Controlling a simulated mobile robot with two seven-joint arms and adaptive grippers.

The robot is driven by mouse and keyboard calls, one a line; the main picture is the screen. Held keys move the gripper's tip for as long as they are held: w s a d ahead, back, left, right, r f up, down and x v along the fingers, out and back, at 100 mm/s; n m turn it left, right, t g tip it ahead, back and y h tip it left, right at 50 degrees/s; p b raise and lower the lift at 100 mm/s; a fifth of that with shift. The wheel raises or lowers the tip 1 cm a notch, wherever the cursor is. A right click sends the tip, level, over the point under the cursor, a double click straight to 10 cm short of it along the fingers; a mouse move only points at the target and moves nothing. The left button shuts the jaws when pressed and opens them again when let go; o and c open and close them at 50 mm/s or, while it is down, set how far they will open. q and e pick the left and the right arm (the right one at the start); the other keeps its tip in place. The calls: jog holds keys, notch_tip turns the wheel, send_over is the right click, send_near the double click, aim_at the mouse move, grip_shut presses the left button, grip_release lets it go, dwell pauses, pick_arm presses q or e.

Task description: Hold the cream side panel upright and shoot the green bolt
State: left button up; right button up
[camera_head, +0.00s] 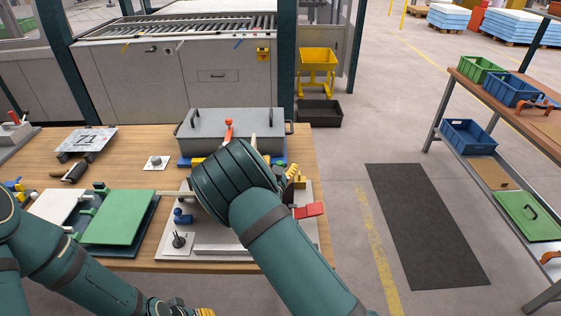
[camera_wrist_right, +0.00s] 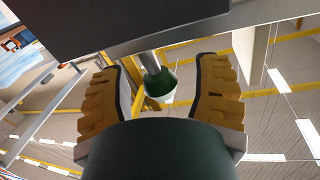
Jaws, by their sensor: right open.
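My right gripper (camera_head: 294,178) is over the right part of the grey fixture plate (camera_head: 205,236), mostly hidden behind my wrist. In the right wrist view its two yellow fingers (camera_wrist_right: 158,78) are open, one on each side of a dark green knob (camera_wrist_right: 160,86) on a grey rod, with gaps on both sides. This knob looks like the green bolt's handle. A pale cream panel (camera_head: 52,207) lies flat at the table's left, beside a green panel (camera_head: 120,214); I cannot tell whether it is the side panel. My left gripper (camera_head: 204,312) barely shows at the bottom edge.
A grey lidded box (camera_head: 205,125) stands behind the fixture on the wooden table (camera_head: 130,150). A dark mat (camera_head: 425,225) lies on the floor, and a shelf rack with blue bins (camera_head: 468,137) stands right.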

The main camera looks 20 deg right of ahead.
jog(key=shift+x, duration=0.8)
jog(key=c, duration=1)
grip_shut()
jog(key=shift+f, duration=0.15)
